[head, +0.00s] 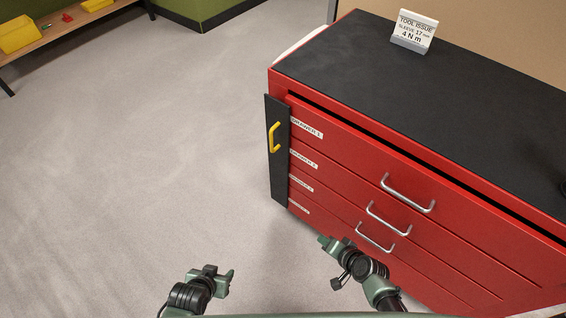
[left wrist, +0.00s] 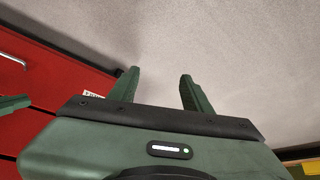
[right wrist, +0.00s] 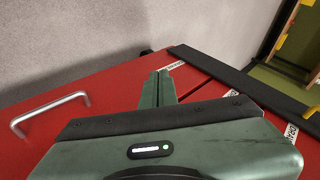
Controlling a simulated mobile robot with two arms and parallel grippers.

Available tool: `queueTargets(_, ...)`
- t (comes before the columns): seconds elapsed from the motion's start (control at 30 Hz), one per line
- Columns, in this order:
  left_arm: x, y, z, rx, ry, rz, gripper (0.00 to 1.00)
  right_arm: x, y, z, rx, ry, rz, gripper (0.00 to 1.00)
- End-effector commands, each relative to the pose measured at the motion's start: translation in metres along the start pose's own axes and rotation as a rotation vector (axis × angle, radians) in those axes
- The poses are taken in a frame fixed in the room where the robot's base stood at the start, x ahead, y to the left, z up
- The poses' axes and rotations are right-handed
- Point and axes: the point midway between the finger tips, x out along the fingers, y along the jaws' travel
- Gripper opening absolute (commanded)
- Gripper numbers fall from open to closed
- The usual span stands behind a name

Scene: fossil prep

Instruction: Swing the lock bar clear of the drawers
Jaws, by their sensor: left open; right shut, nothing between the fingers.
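The lock bar (head: 279,172) is a black upright strip with a yellow handle (head: 273,137). It stands along the left edge of the red cabinet's front, beside the drawer labels. In the right wrist view the dark bar (right wrist: 227,72) runs along the cabinet edge beyond the fingers. My left gripper (head: 228,279) is open and empty, low over the floor left of the cabinet; its spread fingers (left wrist: 160,84) show in the left wrist view. My right gripper (head: 322,240) is shut and empty in front of the lower drawers, below and right of the bar; its closed fingers (right wrist: 158,84) touch nothing visible.
The red drawers carry silver handles (head: 408,196). A tool issue sign (head: 414,32) stands on the cabinet's black top (head: 400,100). A wooden bench (head: 60,35) with yellow bins (head: 17,34) is at the far left. The grey floor (head: 140,150) left of the cabinet is clear.

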Motion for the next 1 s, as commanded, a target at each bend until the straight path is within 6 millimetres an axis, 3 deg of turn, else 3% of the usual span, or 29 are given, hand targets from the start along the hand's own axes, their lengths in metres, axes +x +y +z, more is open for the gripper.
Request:
queueTargets(0.03,0.004,0.0,-0.014,-0.001,0.043,-0.001,0.49,0.015,-0.016,-0.014,0.048,0.027,-0.072,0.0)
queueTargets(0.17,-0.019,0.0,-0.057,-0.002,0.138,-0.002,0.49,0.015,-0.078,-0.054,0.179,0.068,-0.269,0.0)
queueTargets(0.3,-0.054,-0.001,-0.092,-0.004,0.232,-0.004,0.49,-0.002,-0.14,-0.089,0.288,0.08,-0.484,0.0)
queueTargets(0.5,-0.101,-0.001,-0.118,-0.004,0.327,-0.006,0.49,-0.039,-0.2,-0.115,0.375,0.057,-0.713,0.0)
queueTargets(0.7,-0.122,-0.002,-0.127,-0.004,0.362,-0.007,0.49,-0.059,-0.223,-0.123,0.403,0.04,-0.802,0.0)
queueTargets(1.0,-0.125,-0.001,-0.128,-0.004,0.364,-0.007,0.49,-0.062,-0.225,-0.124,0.405,0.039,-0.806,0.0)
